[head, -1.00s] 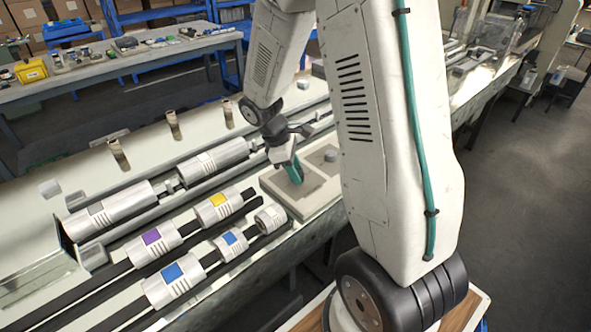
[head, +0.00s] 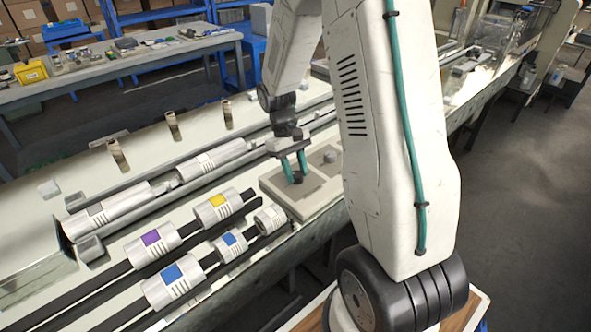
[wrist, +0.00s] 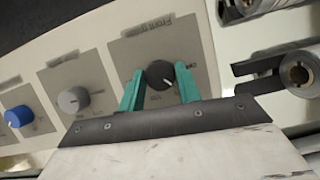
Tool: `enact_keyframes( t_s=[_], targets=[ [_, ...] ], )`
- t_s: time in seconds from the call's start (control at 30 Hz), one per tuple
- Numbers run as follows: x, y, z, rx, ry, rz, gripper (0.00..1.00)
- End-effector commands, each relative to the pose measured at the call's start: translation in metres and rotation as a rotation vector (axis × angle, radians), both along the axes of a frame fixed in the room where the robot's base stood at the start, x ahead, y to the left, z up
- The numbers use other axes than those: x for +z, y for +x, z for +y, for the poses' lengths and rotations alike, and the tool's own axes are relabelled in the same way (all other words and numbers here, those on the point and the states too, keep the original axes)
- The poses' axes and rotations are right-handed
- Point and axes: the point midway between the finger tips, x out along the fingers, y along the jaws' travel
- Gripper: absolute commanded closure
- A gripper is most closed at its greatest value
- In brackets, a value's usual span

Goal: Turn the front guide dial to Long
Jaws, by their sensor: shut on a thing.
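The front guide dial (wrist: 159,75) is a small dark round knob on a grey-beige plate (wrist: 205,50), under a printed label that looks like "Front guide". In the wrist view its pale pointer mark sits towards the lower right. Small words lie around the dial, too blurred to read surely. My gripper (wrist: 158,88) has its two green fingers on either side of the dial, shut on it. In the head view my gripper (head: 294,172) points down onto the dial (head: 297,178) at the plate.
A grey dial (wrist: 73,99) and a blue dial (wrist: 17,116) sit on neighbouring plates in the wrist view. Metal rollers with purple (head: 151,238), yellow (head: 218,200) and blue patches (head: 172,272) lie left of the panel. A workbench (head: 120,60) stands behind.

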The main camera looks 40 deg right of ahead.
Motion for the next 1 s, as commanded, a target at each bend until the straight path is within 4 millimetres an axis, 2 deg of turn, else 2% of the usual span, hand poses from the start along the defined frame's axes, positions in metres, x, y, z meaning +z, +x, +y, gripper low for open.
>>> enact_keyframes(
  t_s=[0.4,0.9,0.93,1.0],
  targets=[
    [0.0005,0.0009,-0.0015,-0.167,-0.001,-0.003,0.89],
    [0.0005,0.0010,-0.0014,-0.184,-0.001,-0.004,0.89],
    [0.0005,0.0010,-0.0014,-0.184,-0.001,-0.004,0.64],
    [0.0006,0.0009,-0.0014,-0.184,-0.001,-0.004,0.45]
  ],
)
